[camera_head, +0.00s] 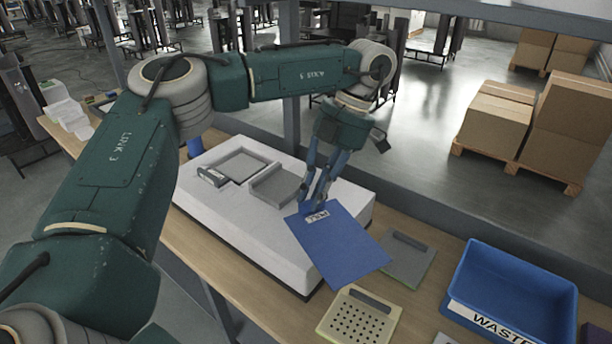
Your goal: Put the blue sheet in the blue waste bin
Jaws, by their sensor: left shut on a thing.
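The blue sheet (340,246) is a flat blue rectangle with a small light label near its upper edge. My left gripper (315,203) is shut on that upper edge and holds the sheet tilted over the front right part of a white block. The blue waste bin (462,292) is an open box at the lower right with a white label reading "WASTE"; it stands to the right of the sheet, apart from it. The inside I can see looks empty. My right gripper is not in view.
The white block (225,225) on the wooden table (207,264) carries grey parts (277,184). A grey plate (408,258) and a perforated beige plate (358,319) lie between sheet and bin. A dark post (291,120) rises behind the table. Cartons (495,122) stand beyond.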

